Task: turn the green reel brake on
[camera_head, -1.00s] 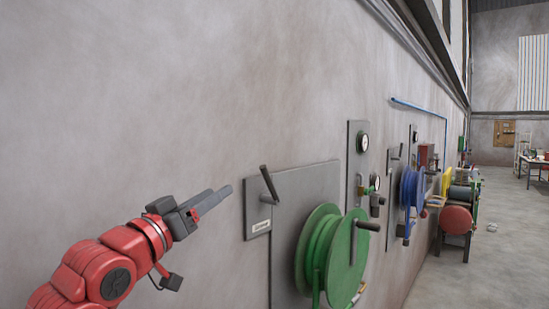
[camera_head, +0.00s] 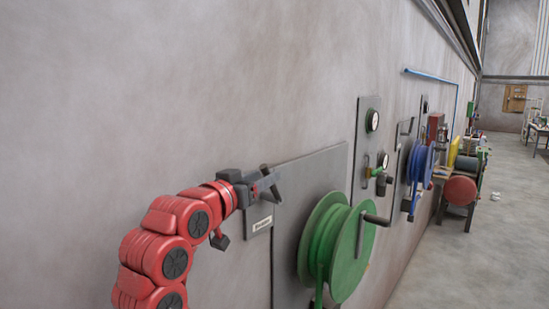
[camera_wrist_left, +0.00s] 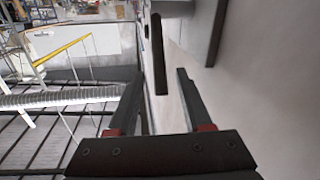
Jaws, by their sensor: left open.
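The green reel (camera_head: 335,245) hangs on a grey wall panel with a dark crank handle. A small labelled plate (camera_head: 259,227) sits on the panel's left edge. Its dark brake lever (camera_wrist_left: 159,55) shows in the left wrist view, slanting out from a grey block. My left gripper (camera_head: 273,184) is at this plate and mostly covers the lever in the head view. In the left wrist view the gripper (camera_wrist_left: 160,72) is open, with one finger on each side of the lever and gaps showing. The lever looks free of the fingers. My right gripper is not in view.
Gauges (camera_head: 372,121) and valves are mounted right of the green reel. A blue reel (camera_head: 420,165), a red round drum (camera_head: 460,190) and a blue pipe (camera_head: 430,74) are farther along the wall.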

